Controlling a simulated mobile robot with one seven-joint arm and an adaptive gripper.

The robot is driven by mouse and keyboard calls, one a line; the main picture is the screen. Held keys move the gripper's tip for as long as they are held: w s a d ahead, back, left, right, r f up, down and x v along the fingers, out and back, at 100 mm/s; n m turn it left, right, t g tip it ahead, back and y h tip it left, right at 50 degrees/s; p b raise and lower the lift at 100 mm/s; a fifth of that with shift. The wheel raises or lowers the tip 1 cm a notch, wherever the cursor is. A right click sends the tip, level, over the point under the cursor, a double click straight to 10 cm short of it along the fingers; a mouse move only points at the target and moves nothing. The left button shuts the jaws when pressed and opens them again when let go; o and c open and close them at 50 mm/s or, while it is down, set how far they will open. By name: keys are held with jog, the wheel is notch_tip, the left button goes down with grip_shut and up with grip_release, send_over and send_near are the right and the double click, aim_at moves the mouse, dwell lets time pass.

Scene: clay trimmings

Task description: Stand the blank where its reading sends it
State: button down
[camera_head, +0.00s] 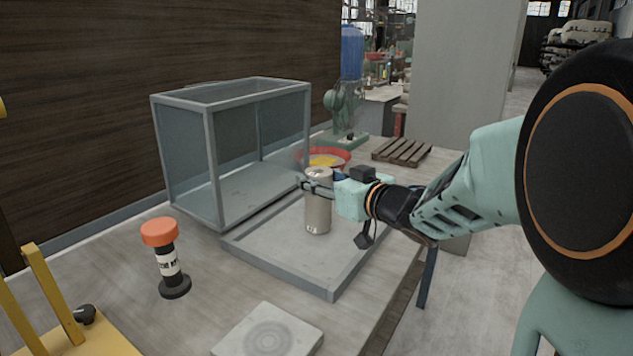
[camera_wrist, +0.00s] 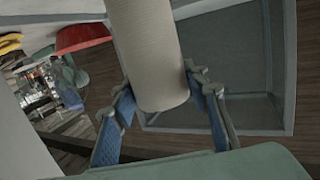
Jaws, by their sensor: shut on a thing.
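In the wrist view the blank (camera_wrist: 148,45) runs between the two blue-padded fingers of my gripper (camera_wrist: 160,84). A square pale plate with ring marks (camera_head: 268,335) lies at the front. An orange-topped black post with a white marked band (camera_head: 167,263) stands at left.
A grey-framed, clear-walled box (camera_head: 213,160) stands just behind and left of the tray, open towards it. A red bowl with yellow contents (camera_head: 323,158) and a wooden pallet (camera_head: 401,150) lie behind. A yellow frame (camera_head: 50,290) is at lower left. Bench around the post is clear.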

jog(key=shift+r, duration=0.1)
jog(key=c, duration=1.1)
grip_release()
jog(key=shift+f, duration=0.25)
jog(key=shift+c, duration=0.2)
jog(key=shift+r, duration=0.1)
jog(key=shift+s+d+r, duration=0.15)
jog(key=shift+r, duration=0.05)
jog(key=p+v, duration=0.4)
jog(key=v, duration=0.7)
jog(key=shift+s+d+p, duration=0.15)
jog(key=shift+s+p, duration=0.15)
jog(key=shift+f, duration=0.15)
